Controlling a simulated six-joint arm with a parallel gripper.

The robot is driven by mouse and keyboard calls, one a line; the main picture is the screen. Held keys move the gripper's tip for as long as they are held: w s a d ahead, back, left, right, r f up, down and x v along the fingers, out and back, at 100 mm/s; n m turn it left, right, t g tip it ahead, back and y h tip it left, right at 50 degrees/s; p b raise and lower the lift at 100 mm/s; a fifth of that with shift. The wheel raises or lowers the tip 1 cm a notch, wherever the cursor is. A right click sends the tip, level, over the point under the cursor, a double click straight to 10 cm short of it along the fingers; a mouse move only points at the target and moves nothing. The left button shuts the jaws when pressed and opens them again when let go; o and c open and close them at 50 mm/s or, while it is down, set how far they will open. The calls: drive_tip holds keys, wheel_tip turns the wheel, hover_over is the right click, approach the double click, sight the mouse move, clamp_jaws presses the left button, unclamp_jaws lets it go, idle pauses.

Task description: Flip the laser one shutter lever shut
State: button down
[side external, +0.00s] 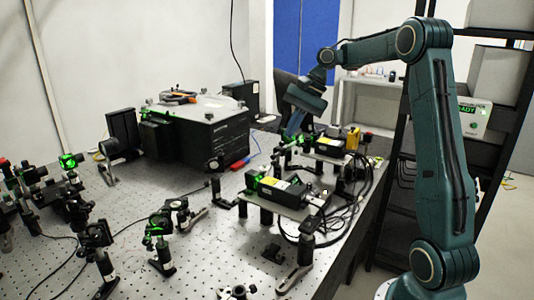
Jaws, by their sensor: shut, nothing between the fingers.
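Two black lasers with yellow labels stand on raised plates on the bench. The nearer laser (284,190) is right of the middle, and the farther laser (330,147) is behind it. I cannot read which one is laser one. Green-lit parts show at the left end of each, but the shutter lever is too small to make out. My gripper (290,134) points down near the left end of the farther laser. It is shut and empty. Its fingertips are small and partly lost among the optics, so contact cannot be told.
A large black box (196,139) with orange-handled tools on top stands left of my gripper. Posts and optic mounts (160,228) crowd the front and left of the perforated bench (205,262). Black cables (362,192) loop at the bench's right edge. A shelf rack stands at right.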

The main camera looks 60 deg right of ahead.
drive_tip(key=x, duration=0.9)
drive_tip(key=shift+f, duration=0.2)
drive_tip(key=shift+a+r+h, duration=0.3)
drive_tip(key=shift+r+h, duration=0.1)
drive_tip(key=shift+h, duration=0.1)
idle(0.6)
drive_tip(key=shift+a+r+n+h, duration=0.2)
drive_tip(key=shift+a+r+h, duration=0.3)
drive_tip(key=shift+h, duration=0.5)
drive_tip(key=shift+a+r+n+h, duration=0.2)
drive_tip(key=shift+a+r+h, duration=0.3)
drive_tip(key=shift+h, duration=0.5)
drive_tip(key=a+h, duration=0.1)
drive_tip(key=a+r+h, duration=0.1)
drive_tip(key=h, duration=0.1)
drive_tip(key=shift+a+r+n, duration=0.2)
drive_tip(key=shift+a+n, duration=0.1)
drive_tip(key=shift+r, duration=0.2)
drive_tip(key=shift+r, duration=0.6)
